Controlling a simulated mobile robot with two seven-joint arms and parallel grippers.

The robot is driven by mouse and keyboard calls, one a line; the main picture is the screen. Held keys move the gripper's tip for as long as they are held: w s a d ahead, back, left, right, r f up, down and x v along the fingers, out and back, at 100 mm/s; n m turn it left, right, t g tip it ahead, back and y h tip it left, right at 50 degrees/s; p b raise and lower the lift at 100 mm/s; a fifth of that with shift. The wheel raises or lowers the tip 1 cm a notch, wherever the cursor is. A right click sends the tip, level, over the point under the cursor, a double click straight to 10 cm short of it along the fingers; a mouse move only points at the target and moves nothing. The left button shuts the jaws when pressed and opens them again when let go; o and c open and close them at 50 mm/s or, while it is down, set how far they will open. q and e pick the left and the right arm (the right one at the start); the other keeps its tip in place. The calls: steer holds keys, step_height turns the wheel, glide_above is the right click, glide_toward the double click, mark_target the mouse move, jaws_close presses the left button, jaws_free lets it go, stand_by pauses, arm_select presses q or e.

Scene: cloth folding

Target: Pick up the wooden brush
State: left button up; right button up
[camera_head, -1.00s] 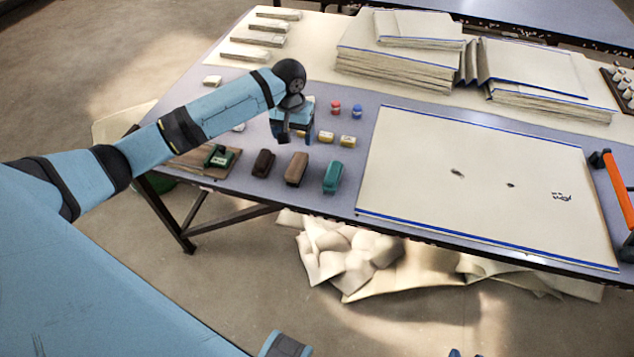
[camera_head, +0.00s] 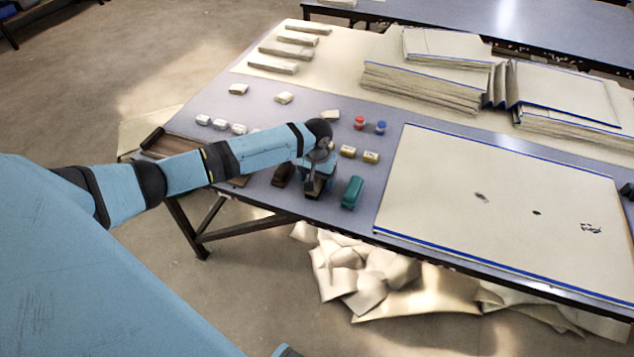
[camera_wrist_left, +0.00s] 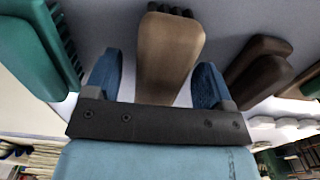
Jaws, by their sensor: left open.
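The wooden brush, a light brown block with dark bristles, shows in the left wrist view (camera_wrist_left: 170,48). It lies on the table between a teal brush (camera_head: 352,193) and a dark brown brush (camera_head: 283,174). My left gripper (camera_wrist_left: 155,80) is open, with one blue finger on each side of the wooden brush's near end and a visible gap on both sides. In the head view my left gripper (camera_head: 318,178) is over the wooden brush and hides most of it. My right gripper is not in view.
A large pale sheet with blue edges (camera_head: 500,190) lies right of the brushes. Two yellow-labelled small items (camera_head: 348,151) and red and blue small items (camera_head: 360,123) stand behind. Stacked cloths (camera_head: 425,85) lie at the back. The table's front edge is close to the brushes.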

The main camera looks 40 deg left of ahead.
arm_select(q)
steer(key=shift+f, duration=0.25)
steer(key=c, duration=0.9)
steer(key=shift+c, duration=0.7)
steer(key=shift+r, duration=0.1)
step_height(320, 180, up, 20)
steer(key=p, duration=0.2)
